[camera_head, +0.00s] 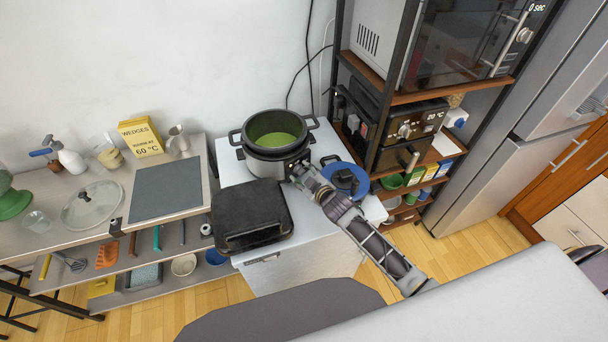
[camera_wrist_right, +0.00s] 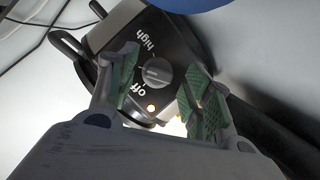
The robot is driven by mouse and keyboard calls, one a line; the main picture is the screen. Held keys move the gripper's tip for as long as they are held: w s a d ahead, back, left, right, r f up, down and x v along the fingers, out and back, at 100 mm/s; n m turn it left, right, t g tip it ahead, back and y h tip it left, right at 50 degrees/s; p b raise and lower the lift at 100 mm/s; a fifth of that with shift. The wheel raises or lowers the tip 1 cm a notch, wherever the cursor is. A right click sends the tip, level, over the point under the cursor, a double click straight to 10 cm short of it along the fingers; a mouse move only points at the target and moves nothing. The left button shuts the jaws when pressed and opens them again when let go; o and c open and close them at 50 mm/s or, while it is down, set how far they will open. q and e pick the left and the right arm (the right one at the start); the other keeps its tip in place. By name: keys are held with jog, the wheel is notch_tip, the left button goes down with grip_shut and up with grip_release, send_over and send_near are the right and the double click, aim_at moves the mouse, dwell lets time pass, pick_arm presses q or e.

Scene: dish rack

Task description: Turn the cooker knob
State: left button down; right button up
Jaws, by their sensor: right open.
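The cooker (camera_head: 273,139) is a dark pot-shaped appliance with a steel band and side handles, holding green liquid, on the white counter. My right gripper (camera_head: 299,167) reaches its front from the right. In the right wrist view the cooker knob (camera_wrist_right: 157,72) is a grey dial on a black panel. The panel reads "high" and "off", and a small orange light glows near "off". The right gripper (camera_wrist_right: 160,85) is open, its green-padded fingers on either side of the knob. I cannot tell whether they touch it. My left gripper is not in view.
A black grill (camera_head: 250,213) sits on the counter in front of the cooker. A blue round lid (camera_head: 346,181) lies right of it, beside my right arm. A shelf rack (camera_head: 400,97) with a microwave and toaster oven stands at the right.

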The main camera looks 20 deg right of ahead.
jog(key=shift+p+v, duration=0.4)
jog(key=shift+v, duration=0.6)
dwell(0.4)
jog(key=v, duration=0.6)
dwell(0.6)
dwell(0.6)
